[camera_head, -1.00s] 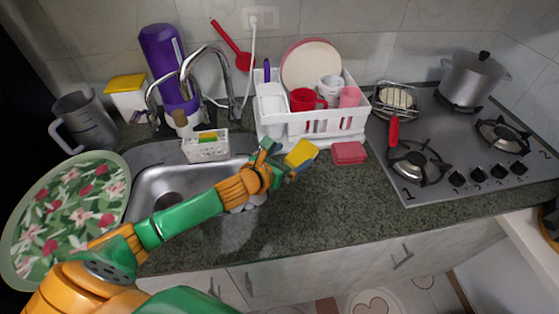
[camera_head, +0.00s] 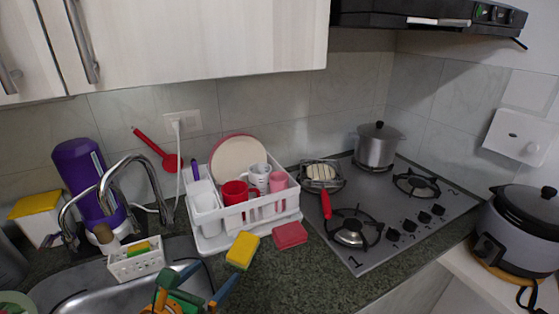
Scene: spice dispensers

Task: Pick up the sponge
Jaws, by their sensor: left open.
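A yellow sponge (camera_head: 243,250) with a darker underside sits on the dark granite counter, between the sink and the stove. My left gripper (camera_head: 214,271) reaches in from the bottom edge, its two blue-green fingers spread apart with nothing between them. The right-hand fingertip is just below the sponge's lower edge; I cannot tell whether they touch. A flat pink-red block (camera_head: 290,235) lies right of the sponge. A green-and-yellow sponge (camera_head: 140,249) sits in a white caddy by the sink. My right gripper is not in view.
A white dish rack (camera_head: 240,217) with cups and a plate stands behind the sponge. The sink (camera_head: 75,288) and tall faucet (camera_head: 135,170) are at left. A gas stove (camera_head: 385,215) with a pan and pot is at right. Upper cabinets and a hood overhang the counter.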

